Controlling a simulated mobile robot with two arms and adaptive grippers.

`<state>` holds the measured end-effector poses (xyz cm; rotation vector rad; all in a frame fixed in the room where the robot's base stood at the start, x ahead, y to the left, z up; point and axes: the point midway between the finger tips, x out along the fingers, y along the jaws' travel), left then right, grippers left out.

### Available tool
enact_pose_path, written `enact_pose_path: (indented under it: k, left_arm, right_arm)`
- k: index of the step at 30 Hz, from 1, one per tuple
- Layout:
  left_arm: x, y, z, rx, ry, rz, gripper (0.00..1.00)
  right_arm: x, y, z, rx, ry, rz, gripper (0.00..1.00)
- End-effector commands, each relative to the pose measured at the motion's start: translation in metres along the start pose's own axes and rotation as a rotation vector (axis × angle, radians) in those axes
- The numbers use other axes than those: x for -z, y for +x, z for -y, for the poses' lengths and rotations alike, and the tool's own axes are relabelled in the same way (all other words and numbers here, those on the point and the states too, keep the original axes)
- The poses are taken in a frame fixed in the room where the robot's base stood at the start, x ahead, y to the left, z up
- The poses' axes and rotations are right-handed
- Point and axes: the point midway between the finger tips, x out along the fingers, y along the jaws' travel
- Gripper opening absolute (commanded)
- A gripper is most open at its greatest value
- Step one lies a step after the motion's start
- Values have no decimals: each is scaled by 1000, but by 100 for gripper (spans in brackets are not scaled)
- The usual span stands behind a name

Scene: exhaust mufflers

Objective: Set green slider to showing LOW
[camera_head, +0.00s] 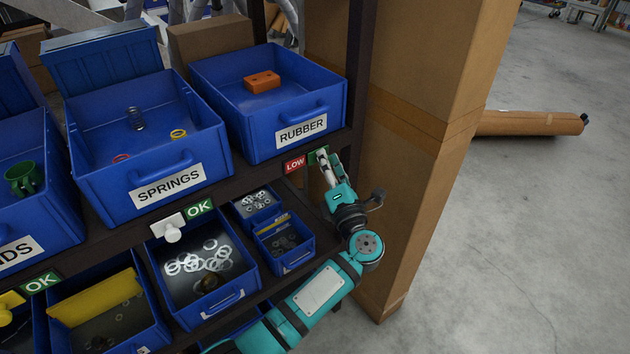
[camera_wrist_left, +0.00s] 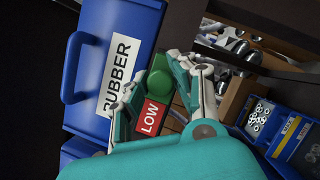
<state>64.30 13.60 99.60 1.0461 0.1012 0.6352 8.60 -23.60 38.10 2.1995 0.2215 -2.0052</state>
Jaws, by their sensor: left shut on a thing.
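The green slider (camera_head: 316,155) sits on the shelf edge under the bin marked RUBBER, at its right end. A red LOW label (camera_head: 294,164) shows just left of it. My left gripper (camera_head: 324,160) is at the slider, its fingers largely hiding it in the head view. In the left wrist view the green knob (camera_wrist_left: 158,80) lies between the fingertips, and the red LOW label (camera_wrist_left: 149,117) is visible between the fingers. The left gripper is shut on the knob. My right gripper is out of view.
A white slider (camera_head: 172,232) and a yellow slider (camera_head: 9,306) both show green OK labels. The RUBBER bin (camera_head: 337,103) holds an orange block. The SPRINGS bin (camera_head: 92,184) is beside it. Small-part bins fill the lower shelf. A tall cardboard box (camera_head: 412,110) stands right of the shelf.

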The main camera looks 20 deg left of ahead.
Motion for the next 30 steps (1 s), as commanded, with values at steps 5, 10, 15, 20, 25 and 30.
enact_pose_path:
  k: [5, 10, 15, 20, 25, 30]
  left_arm:
    - [-7, 2, 6, 3, 2, 1, 0]
    - [-8, 2, 4, 3, 2, 3, 0]
    - [-8, 2, 4, 3, 1, 4, 37]
    - [-8, 2, 5, 3, 1, 2, 48]
    - [-7, 2, 5, 3, 2, 1, 48]
    - [-7, 2, 4, 2, 2, 1, 48]
  right_arm:
    - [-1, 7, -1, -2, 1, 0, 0]
    - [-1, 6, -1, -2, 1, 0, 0]
    - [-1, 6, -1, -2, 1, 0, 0]
    - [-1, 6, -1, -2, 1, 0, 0]
    - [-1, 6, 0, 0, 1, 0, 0]
    - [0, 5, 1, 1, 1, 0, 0]
